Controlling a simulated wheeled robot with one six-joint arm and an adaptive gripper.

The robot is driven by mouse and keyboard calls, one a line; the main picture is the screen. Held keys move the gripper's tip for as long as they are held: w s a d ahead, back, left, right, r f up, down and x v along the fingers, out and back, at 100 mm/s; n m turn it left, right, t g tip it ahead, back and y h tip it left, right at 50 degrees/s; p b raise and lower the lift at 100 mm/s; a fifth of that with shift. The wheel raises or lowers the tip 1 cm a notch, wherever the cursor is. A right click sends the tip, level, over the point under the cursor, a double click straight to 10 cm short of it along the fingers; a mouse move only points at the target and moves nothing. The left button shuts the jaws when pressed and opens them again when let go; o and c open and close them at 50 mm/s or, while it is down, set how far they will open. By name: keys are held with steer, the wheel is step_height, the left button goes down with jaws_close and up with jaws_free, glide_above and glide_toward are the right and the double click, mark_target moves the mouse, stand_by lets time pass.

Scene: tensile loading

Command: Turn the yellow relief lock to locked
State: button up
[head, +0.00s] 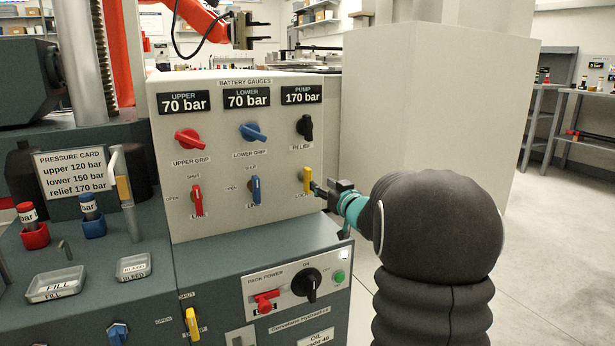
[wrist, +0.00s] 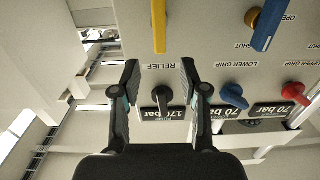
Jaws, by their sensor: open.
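The yellow relief lock (head: 307,180) is a small lever on the grey gauge panel, below the black relief knob (head: 305,127). It stands upright, with a partly hidden label at its lower end. In the upside-down wrist view the yellow lever (wrist: 159,27) runs vertically beyond my fingertips, roughly centred between them. My gripper (head: 327,190) is just right of the lever in the head view. In the wrist view my gripper (wrist: 160,72) is open and empty, its fingers spread either side of the relief knob (wrist: 163,96). Whether a finger touches the lever cannot be told.
A red lever (head: 197,200) and a blue lever (head: 256,190) sit left of the lock. Red and blue grip knobs are above them. The gauges (head: 247,98) read 70, 70 and 170 bar. Power switches (head: 311,285) are below. Open floor lies to the right.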

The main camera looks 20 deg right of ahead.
mark_target(309, 176)
steer(key=w, duration=1)
steer(key=shift+a, duration=0.2)
steer(key=shift+c, duration=0.3)
jaws_close()
